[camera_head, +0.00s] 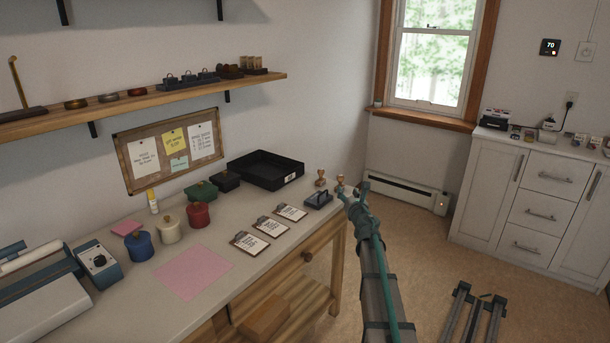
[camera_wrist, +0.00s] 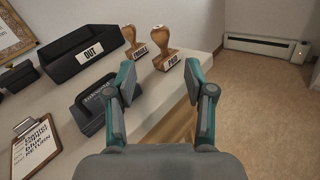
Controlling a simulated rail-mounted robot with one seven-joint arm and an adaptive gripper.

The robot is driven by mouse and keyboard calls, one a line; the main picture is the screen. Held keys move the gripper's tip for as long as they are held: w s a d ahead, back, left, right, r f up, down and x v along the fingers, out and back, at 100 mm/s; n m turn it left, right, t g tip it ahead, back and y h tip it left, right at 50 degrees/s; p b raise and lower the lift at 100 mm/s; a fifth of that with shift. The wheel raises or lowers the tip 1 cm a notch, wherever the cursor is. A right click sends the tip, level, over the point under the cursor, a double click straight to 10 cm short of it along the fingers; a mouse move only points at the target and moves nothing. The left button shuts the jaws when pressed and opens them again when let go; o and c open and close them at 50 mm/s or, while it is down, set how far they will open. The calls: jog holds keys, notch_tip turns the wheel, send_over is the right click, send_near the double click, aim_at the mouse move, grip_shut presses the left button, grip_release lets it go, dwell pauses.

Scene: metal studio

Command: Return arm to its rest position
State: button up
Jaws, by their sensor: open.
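My gripper (camera_wrist: 163,90) is open and empty in the wrist view, its two teal-edged fingers spread apart over the end of the bench. In the head view my gripper (camera_head: 355,190) is at the bench's far right corner, and my arm hides part of that area. Two wooden-handled stamps, labelled FRAGILE (camera_wrist: 135,52) and PAID (camera_wrist: 167,58), stand upright beyond the fingertips, not held.
The bench (camera_head: 120,295) holds a black OUT tray (camera_head: 265,170), several small clipboards (camera_head: 270,227), colored pots (camera_head: 168,228) and a pink sheet (camera_head: 192,272). A wooden shelf (camera_head: 150,100) is above. The floor (camera_head: 425,235) right of the bench is open, up to white cabinets (camera_head: 535,195).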

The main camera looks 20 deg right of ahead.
jog(key=s+d+f+m+g+h, duration=0.6)
jog(key=s+f+m, duration=0.4)
jog(key=m, duration=0.8)
jog(key=s+a+f+m+g+y+p, duration=0.15)
jog(key=s+a+f+m+g, duration=0.3)
jog(key=s+f, duration=0.5)
jog(key=s+a+f+m+g+y+p, duration=0.1)
jog(key=s+a+f+m+g+p, duration=0.15)
jog(key=s+a+f+m, duration=0.65)
jog(key=s+a+f+g+y+p, duration=0.1)
jog(key=s+a+f+g+y, duration=0.2)
jog(key=s+f, duration=0.4)
jog(key=s+a+f+g+y+p, duration=0.1)
jog(key=s+a+f+g, duration=0.3)
jog(key=s, duration=0.5)
jog(key=s+a+g+p, duration=0.1)
jog(key=s+a, duration=0.3)
jog(key=s, duration=0.4)
jog(key=s+a+f+g+y+p, duration=0.1)
jog(key=s+a+g+p, duration=0.1)
jog(key=s+a, duration=0.3)
jog(key=s+a+g+y+p, duration=0.1)
jog(key=s+a+p, duration=0.2)
jog(key=s, duration=0.9)
jog(key=shift+s+a+f+g, duration=0.15)
jog(key=shift+s+a+g, duration=0.2)
jog(key=shift+a, duration=0.45)
